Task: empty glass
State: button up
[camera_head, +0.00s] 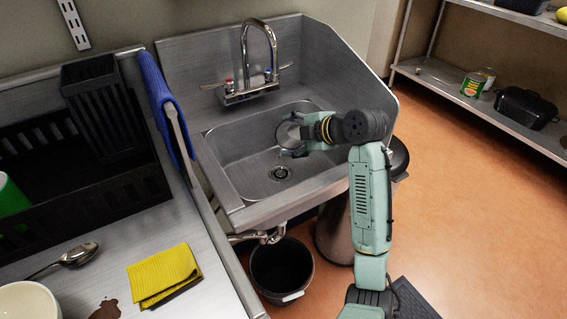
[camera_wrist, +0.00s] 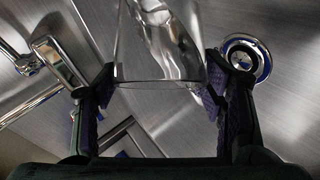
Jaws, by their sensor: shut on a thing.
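A clear glass (camera_head: 288,133) is held over the basin of the metal sink (camera_head: 222,158). My gripper (camera_head: 297,140) is shut on it, reaching in from the right above the drain (camera_head: 281,173). In the wrist view the glass (camera_wrist: 160,45) stands between the two dark finger pads of my gripper (camera_wrist: 150,95), one on each side. The drain (camera_wrist: 246,60) shows beyond the right finger. The glass is see-through, and I cannot tell for certain whether any liquid is in it. Its exact tilt is hard to tell in the head view.
The faucet (camera_head: 262,55) rises behind the basin. A blue cloth (camera_head: 163,105) hangs at the sink's left. The left counter holds a black dish rack (camera_head: 150,190), a yellow cloth (camera_head: 163,274), a spoon (camera_head: 78,255) and a white bowl (camera_head: 28,303). A dark bucket (camera_head: 281,274) stands below.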

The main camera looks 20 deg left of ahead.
jog(key=shift+s+d+r, duration=0.1)
jog(key=shift+s+d, duration=0.05)
jog(key=shift+s, duration=0.25)
jog(key=shift+s+d+t+b, duration=0.3)
jog(key=shift+s+b, duration=0.1)
jog(key=shift+b, duration=0.2)
jog(key=shift+s+r+n+t+b, duration=0.2)
jog(key=shift+s+n+t+b, duration=0.45)
jog(key=shift+b, duration=1.8)
jog(key=shift+a+r+n+t+y+b, duration=0.1)
jog(key=shift+r+n+t+y+b, duration=0.25)
jog(key=shift+b, duration=0.2)
jog(key=shift+r+n+t+b, duration=0.3)
jog(key=shift+r+t+b, duration=0.15)
jog(key=shift+b, duration=0.45)
jog(key=shift+w+a+r+t+b, duration=0.15)
jog(key=shift+w+r+t+b, duration=0.2)
jog(key=shift+b, duration=0.3)
jog(key=shift+s+a+r+n+b, duration=0.3)
jog(key=shift+r+n+b, duration=0.1)
jog(key=shift+b, duration=0.3)
jog(key=shift+s+r+n+t+y+b, duration=0.15)
jog(key=shift+r+n+t+y+b, duration=0.2)
jog(key=shift+b, duration=0.4)
